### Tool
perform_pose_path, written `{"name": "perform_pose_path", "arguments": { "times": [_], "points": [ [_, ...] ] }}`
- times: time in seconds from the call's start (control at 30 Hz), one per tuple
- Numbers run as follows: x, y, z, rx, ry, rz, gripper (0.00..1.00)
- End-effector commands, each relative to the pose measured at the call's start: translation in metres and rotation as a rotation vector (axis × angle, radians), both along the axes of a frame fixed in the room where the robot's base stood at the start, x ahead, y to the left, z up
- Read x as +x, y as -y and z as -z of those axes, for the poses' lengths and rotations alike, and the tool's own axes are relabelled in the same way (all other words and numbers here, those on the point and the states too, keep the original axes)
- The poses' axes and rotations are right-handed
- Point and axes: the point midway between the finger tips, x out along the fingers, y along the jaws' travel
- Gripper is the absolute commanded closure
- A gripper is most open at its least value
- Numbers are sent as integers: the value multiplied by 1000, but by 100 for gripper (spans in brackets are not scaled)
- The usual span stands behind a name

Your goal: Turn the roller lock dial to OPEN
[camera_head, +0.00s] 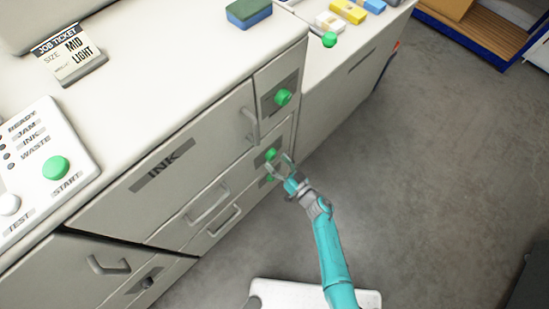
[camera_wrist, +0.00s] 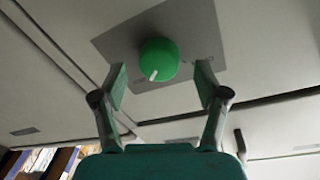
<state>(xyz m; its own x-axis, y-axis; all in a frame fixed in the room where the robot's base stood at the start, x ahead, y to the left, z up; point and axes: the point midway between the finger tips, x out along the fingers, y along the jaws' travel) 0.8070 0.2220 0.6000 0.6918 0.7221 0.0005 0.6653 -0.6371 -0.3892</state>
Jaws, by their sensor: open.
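In the wrist view a round green dial (camera_wrist: 159,59) with a white pointer mark sits on a grey plate (camera_wrist: 120,43). The pointer is toward the lower left of the picture. My gripper (camera_wrist: 161,76) is open, one finger on each side of the dial, with visible gaps; whether the tips reach its depth I cannot tell. In the head view my gripper (camera_head: 279,163) is at the machine's front, by a green dial (camera_head: 271,154). Another green dial (camera_head: 269,178) sits just below, partly hidden. Plate lettering is unreadable, so I cannot tell which is the roller lock.
A further green knob (camera_head: 283,97) is higher on the front, beside a vertical handle (camera_head: 251,124). The INK panel (camera_head: 160,172) and drawer handles (camera_head: 207,204) are to the left. Open grey floor (camera_head: 430,170) lies to the right.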

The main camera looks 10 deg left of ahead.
Motion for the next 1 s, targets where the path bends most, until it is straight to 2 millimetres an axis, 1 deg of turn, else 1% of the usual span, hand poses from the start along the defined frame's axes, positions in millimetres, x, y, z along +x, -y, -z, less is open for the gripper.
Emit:
{"name": "perform_pose_path", "arguments": {
  "times": [0.03,0.2,0.53,0.57,0.6,0.67,0.7,0.77,0.8,1.0],
  "points": [
    [5,-5,0,0,0,-1,27],
    [13,-13,0,0,0,1,27],
    [15,-15,0,0,0,1,27],
    [15,-15,0,0,0,1,34],
    [15,-15,0,0,0,1,44],
    [15,-15,0,0,0,1,59],
    [15,-15,0,0,0,1,69],
    [15,-15,0,0,0,1,84],
    [15,-15,0,0,0,1,87],
    [15,-15,0,-6,7,1,87]
  ]
}}
